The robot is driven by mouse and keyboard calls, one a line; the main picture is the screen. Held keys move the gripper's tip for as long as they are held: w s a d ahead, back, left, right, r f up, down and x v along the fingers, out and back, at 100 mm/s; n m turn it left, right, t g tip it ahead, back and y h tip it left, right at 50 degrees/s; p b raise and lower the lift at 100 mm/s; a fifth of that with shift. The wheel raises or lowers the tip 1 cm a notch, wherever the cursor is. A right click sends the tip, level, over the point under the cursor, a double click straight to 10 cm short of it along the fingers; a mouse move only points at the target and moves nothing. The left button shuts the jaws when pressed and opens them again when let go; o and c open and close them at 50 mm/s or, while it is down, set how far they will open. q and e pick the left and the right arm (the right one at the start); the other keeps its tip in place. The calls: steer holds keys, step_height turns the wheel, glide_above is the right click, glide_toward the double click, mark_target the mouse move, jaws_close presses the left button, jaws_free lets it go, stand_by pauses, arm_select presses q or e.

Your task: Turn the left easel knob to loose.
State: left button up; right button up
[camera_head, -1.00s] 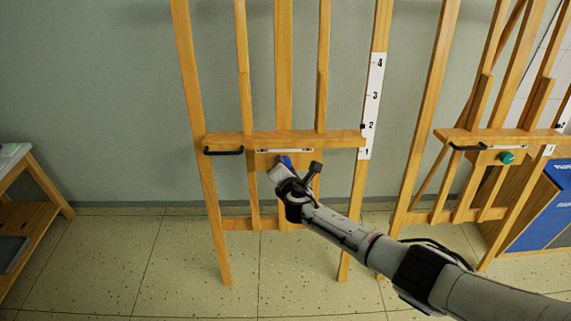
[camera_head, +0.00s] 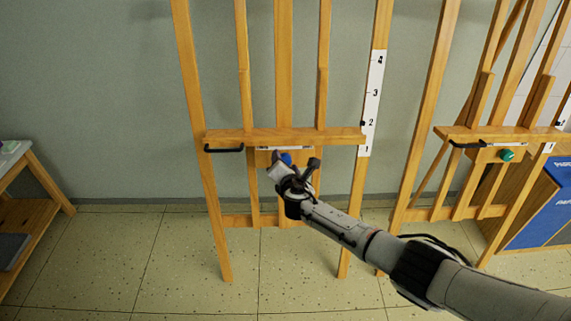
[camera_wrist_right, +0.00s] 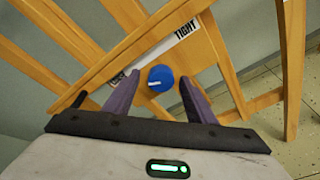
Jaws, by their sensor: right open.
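The left easel (camera_head: 230,137) has a blue knob (camera_head: 286,158) below its ledge, partly hidden by my right gripper (camera_head: 294,168) in the head view. In the right wrist view the round blue knob (camera_wrist_right: 160,77) lies between the tips of my right gripper (camera_wrist_right: 159,86). The gripper is open, one finger on each side; I cannot tell whether either touches the knob. A white mark sits on the knob's left side. A white label strip (camera_wrist_right: 155,55) behind it reads "TIGHT" at its upper right end; the other end is too small to read. My left gripper is not in view.
A second easel (camera_head: 470,133) with a green knob (camera_head: 507,155) stands to the right, beside a blue-fronted cabinet (camera_head: 540,205). A black handle (camera_head: 224,149) is on the left easel's ledge. A wooden side table (camera_head: 40,180) stands far left. The floor between is clear.

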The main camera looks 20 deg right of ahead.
steer(key=shift+s, duration=0.1)
steer(key=p+v, duration=0.3)
steer(key=v, duration=0.7)
steer(key=shift+r, duration=0.1)
steer(key=s+a+f+m+g+y, duration=0.4)
steer(key=s+f+m, duration=0.6)
steer(key=s, duration=0.6)
steer(key=s+d+f+m+g, duration=0.1)
steer(key=s+f+m, duration=0.1)
steer(key=s+m, duration=1.1)
steer(key=s, duration=0.5)
steer(key=shift+s+f+y, duration=0.3)
steer(key=shift+f+y, duration=0.05)
steer(key=shift+y, duration=0.05)
